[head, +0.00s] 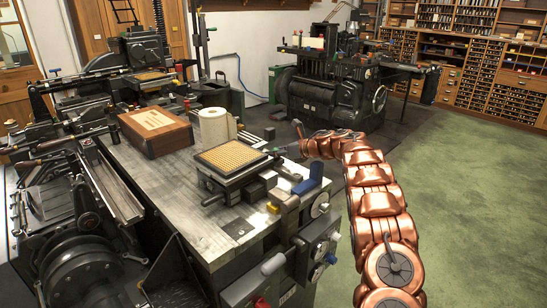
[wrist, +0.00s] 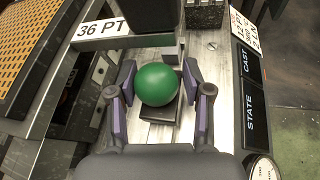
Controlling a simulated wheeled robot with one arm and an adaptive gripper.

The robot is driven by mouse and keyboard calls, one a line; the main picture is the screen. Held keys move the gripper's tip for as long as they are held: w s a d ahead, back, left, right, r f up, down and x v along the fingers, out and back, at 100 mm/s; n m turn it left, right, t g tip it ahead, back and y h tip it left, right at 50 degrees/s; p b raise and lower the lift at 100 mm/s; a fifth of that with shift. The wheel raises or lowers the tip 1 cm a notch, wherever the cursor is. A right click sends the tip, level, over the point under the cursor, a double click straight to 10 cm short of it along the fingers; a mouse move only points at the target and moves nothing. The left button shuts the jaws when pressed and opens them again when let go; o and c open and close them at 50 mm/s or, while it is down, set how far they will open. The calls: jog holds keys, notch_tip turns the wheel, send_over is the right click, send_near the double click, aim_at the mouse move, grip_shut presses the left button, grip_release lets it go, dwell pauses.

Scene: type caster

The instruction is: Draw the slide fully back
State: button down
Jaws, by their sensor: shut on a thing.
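The slide's green ball knob (wrist: 156,84) sits between the two purple-padded fingers of my gripper (wrist: 158,90) in the wrist view. My gripper is shut on it. The knob is on a dark block on a bright metal bed (wrist: 225,65). In the head view my gripper (head: 294,148) is at the right end of the caster, and the knob is too small to make out clearly there. The caster's square tan grid plate (head: 231,158) lies left of my gripper. It also shows at the upper left of the wrist view (wrist: 30,38).
A paper roll (head: 214,128) and wooden box (head: 156,131) stand on the bench (head: 160,190). Green floor (head: 455,190) is open at right.

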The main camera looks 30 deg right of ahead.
aim_at(270, 131)
jog(key=shift+s+a+f+b, duration=0.35)
jog(key=shift+b, duration=0.05)
jog(key=shift+s+d+r+b, duration=0.1)
jog(key=shift+s+r+b, duration=0.2)
jog(key=shift+s+b, duration=0.1)
jog(key=c, duration=0.6)
grip_release()
jog(key=shift+c, duration=0.2)
jog(key=shift+d, duration=0.15)
jog(key=shift+r, duration=0.15)
notch_tip(270, 131, up, 10)
jog(key=shift+s+f, duration=0.1)
